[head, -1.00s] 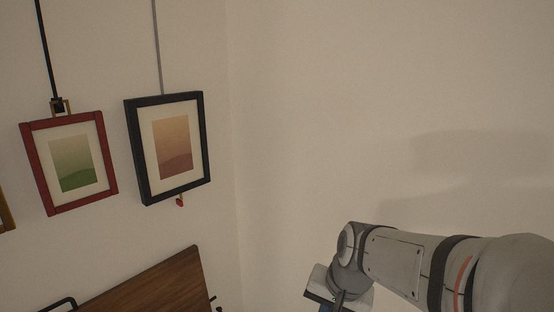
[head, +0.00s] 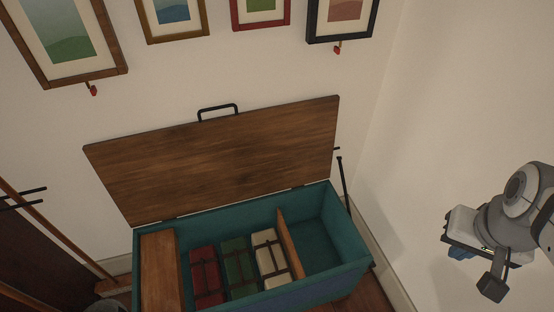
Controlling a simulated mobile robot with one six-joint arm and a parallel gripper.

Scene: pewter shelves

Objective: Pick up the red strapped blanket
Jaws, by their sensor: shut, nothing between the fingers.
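The red strapped blanket (head: 206,277) lies in the open teal chest (head: 345,236), with dark straps across it. It is the leftmost of three strapped blankets, beside the green one (head: 238,266) and the cream one (head: 269,254). Its near end is cut off by the chest's front or the picture edge; I cannot tell which. My gripper (head: 491,286) is at the right edge of the head view, shut and empty. It is well to the right of the chest and apart from the blanket.
The wooden lid (head: 215,160) stands raised against the wall, with a black handle (head: 217,113). A wooden panel (head: 160,270) covers the chest's left end. A divider (head: 289,243) sets off an empty right compartment. Framed pictures (head: 262,12) hang above. A dark rod (head: 343,185) stands at the chest's right.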

